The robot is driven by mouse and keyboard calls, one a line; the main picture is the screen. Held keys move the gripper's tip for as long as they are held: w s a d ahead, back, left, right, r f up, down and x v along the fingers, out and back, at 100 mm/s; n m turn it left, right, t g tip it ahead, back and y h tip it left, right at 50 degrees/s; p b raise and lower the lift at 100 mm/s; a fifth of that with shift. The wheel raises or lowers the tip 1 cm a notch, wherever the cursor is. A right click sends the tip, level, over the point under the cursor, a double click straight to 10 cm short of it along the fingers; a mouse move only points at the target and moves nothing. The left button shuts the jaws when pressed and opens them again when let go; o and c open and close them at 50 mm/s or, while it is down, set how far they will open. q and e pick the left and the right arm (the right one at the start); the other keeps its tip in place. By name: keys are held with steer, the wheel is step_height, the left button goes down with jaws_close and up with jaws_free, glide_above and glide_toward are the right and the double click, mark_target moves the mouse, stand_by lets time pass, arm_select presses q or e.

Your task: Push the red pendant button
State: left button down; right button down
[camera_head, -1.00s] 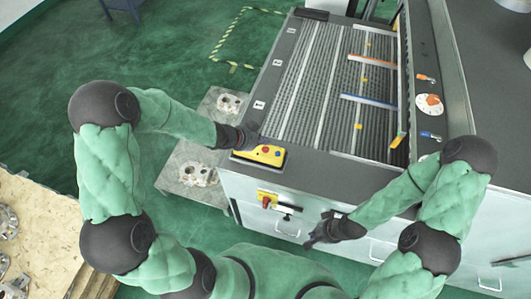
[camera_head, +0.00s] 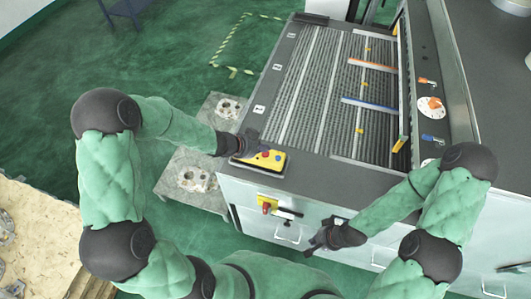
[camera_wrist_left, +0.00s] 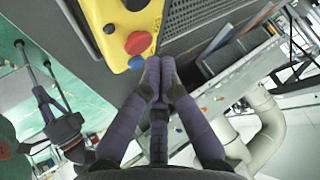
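The yellow pendant (camera_head: 271,166) lies on the near left corner of the grey machine top. Its red button (camera_wrist_left: 138,43) stands out in the left wrist view, with a blue button (camera_wrist_left: 136,62) beside it and a dark button (camera_wrist_left: 109,28) further left. My left gripper (camera_head: 252,150) hovers at the pendant's left end. In the left wrist view its fingertips (camera_wrist_left: 160,75) are together, empty, just right of the red and blue buttons. I cannot tell whether they touch the pendant. My right gripper (camera_head: 318,246) hangs in front of the machine, away from the pendant; its fingers are too small to judge.
A red knob on a yellow plate (camera_head: 267,203) and drawer handles are on the machine front. The slatted bed (camera_head: 325,90) carries coloured bars. Metal castings (camera_head: 192,179) lie on a grey pallet at left. A wooden pallet (camera_head: 40,235) stands at lower left.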

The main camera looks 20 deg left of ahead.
mark_target(263, 154)
stand_by(0.7)
arm_select(q)
steer(key=shift+f, duration=0.4)
steer(key=shift+f+b, duration=0.45)
steer(key=shift+b, duration=0.15)
stand_by(0.5)
steer(key=shift+r, duration=0.15)
steer(key=shift+r+p, duration=0.7)
steer(key=shift+p, duration=0.25)
step_height(263, 154, up, 5)
steer(key=p, duration=0.5)
steer(key=shift+r, duration=0.1)
